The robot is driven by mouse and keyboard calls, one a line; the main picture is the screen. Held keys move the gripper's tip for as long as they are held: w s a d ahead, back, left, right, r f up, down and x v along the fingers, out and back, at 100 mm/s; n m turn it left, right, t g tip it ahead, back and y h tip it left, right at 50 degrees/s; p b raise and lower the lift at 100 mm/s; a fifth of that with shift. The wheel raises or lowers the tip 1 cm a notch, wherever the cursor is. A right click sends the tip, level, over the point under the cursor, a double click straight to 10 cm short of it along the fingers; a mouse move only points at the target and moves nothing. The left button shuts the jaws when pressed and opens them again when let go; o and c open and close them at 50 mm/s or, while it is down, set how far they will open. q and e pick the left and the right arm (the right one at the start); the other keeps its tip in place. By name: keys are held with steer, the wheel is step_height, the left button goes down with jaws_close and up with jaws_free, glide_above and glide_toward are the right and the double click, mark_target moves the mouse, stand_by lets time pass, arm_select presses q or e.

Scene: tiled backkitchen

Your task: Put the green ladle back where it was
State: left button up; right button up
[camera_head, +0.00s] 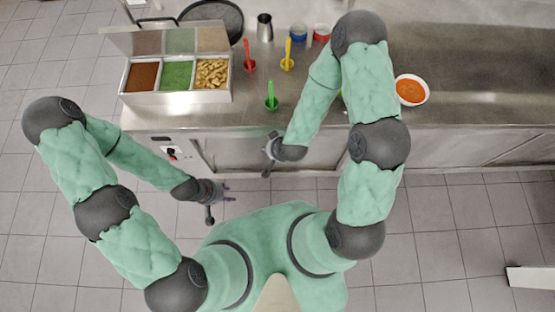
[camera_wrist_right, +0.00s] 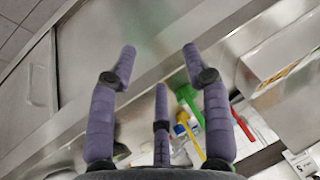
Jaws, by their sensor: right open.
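A red ladle (camera_head: 248,56) and a yellow ladle (camera_head: 288,54) stand behind the green one. The container box (camera_head: 176,98) is left, a pan (camera_head: 214,14) behind it. A soup bowl (camera_head: 427,91) is right. A green sliver (camera_head: 342,93) shows beside my right arm.

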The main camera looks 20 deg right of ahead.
steer(key=s+a+f+g+y, duration=0.1)
steer(key=s+f+g, duration=0.3)
steer(key=s, duration=0.6)
steer(key=shift+s+a+g+y, duration=0.15)
steer(key=shift+s+g+y, duration=0.1)
steer(key=shift+g+y, duration=0.25)
steer(key=shift+w, duration=0.1)
